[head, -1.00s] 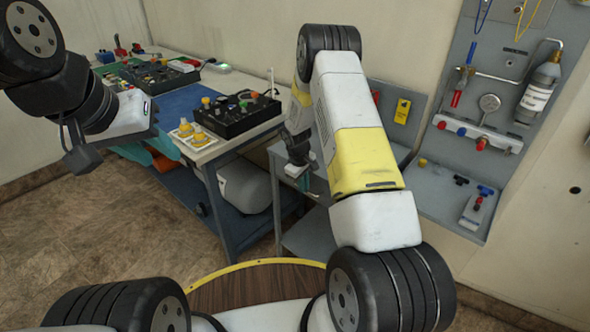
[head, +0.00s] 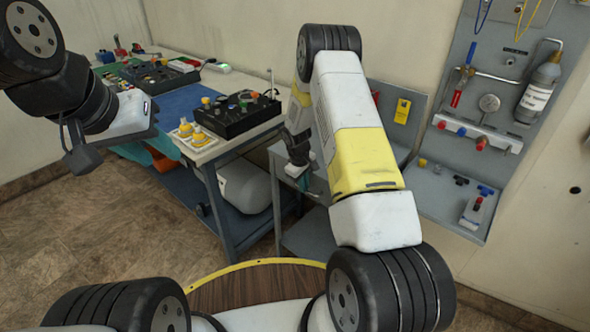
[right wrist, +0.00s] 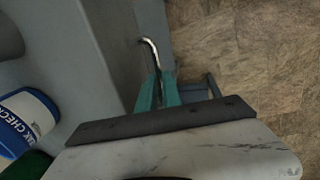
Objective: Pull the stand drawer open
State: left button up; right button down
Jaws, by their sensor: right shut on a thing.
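The grey stand (head: 285,160) is between the workbench and the wall panel, partly hidden behind my right arm. In the right wrist view, a bent metal handle (right wrist: 150,48) runs along a grey face of the stand (right wrist: 105,50). My right gripper (right wrist: 158,92) has its teal fingers shut on the lower end of this handle. In the head view the right gripper (head: 303,180) is low at the stand's front, mostly hidden by its own wrist. I cannot tell how far the drawer is out. My left gripper (head: 82,160) hangs at the left, away from the stand; its fingers are not clear.
The workbench (head: 235,150) at left holds a black control box (head: 240,112) and yellow-topped parts. A grey cylinder (head: 243,187) lies under it. The wall panel (head: 440,180) with gauge and bottle is at right. A blue-and-white labelled object (right wrist: 25,122) is left in the wrist view.

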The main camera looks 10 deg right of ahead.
jog(key=s+a, duration=1.6)
jog(key=a, duration=0.5)
jog(key=shift+s, duration=0.2)
jog(key=c, duration=1.6)
grip_release()
jog(key=shift+o, duration=0.4)
notch_tip(320, 180, up, 8)
jog(key=a, duration=0.1)
jog(key=shift+s, duration=0.45)
jog(key=shift+f, duration=0.1)
